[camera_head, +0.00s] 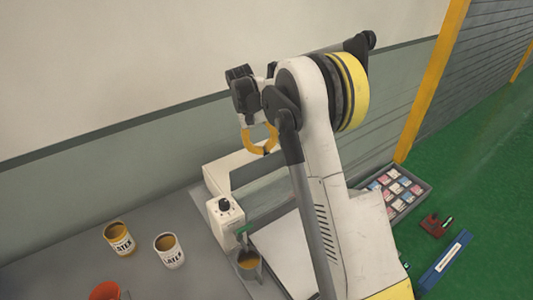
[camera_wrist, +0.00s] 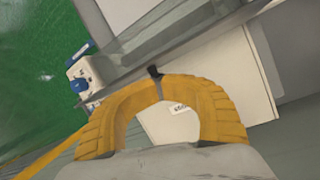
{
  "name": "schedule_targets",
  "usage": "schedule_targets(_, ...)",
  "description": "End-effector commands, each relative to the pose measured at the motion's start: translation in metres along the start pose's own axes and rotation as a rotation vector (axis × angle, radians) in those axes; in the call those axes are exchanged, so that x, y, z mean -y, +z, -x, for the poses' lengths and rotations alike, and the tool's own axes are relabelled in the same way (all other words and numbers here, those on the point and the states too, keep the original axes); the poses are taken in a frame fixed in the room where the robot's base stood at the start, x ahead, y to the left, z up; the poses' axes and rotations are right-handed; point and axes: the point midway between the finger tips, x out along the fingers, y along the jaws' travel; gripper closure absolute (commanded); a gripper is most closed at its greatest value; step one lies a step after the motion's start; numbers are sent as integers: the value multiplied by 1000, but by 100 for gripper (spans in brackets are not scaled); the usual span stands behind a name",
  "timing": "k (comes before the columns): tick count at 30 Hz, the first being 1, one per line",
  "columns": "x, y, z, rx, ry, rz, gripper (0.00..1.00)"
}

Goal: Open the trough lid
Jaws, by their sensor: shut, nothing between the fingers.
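My gripper (camera_head: 264,151) has yellow curved fingers with their tips together and nothing between them. It is above the back of a white machine (camera_head: 222,172) on the grey table. In the wrist view the closed fingertips of my gripper (camera_wrist: 159,82) overlap a small black piece by a grey bar. A white panel (camera_wrist: 215,85) lies behind them, with a small printed label partly seen between the fingers. A pale flat surface (camera_head: 292,255) shows at the machine's front, partly hidden by my arm. I cannot tell which part is the trough lid.
A white control box with a black knob (camera_head: 225,211) stands at the machine's left. Two latex cans (camera_head: 119,238) (camera_head: 169,250), a grey cup (camera_head: 249,265) and an orange container (camera_head: 104,291) stand nearby. A tray of packets (camera_head: 424,189) lies at right. A wall rises behind.

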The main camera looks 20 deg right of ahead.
Motion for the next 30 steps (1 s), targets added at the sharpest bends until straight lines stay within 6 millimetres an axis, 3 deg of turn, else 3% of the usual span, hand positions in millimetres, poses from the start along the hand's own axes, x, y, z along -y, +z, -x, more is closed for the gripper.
schedule_targets(17,1,-2,-1,22,7,4,99)
schedule_targets(21,1,-2,-1,22,7,4,56)
schedule_targets(30,1,-2,0,22,8,4,56)
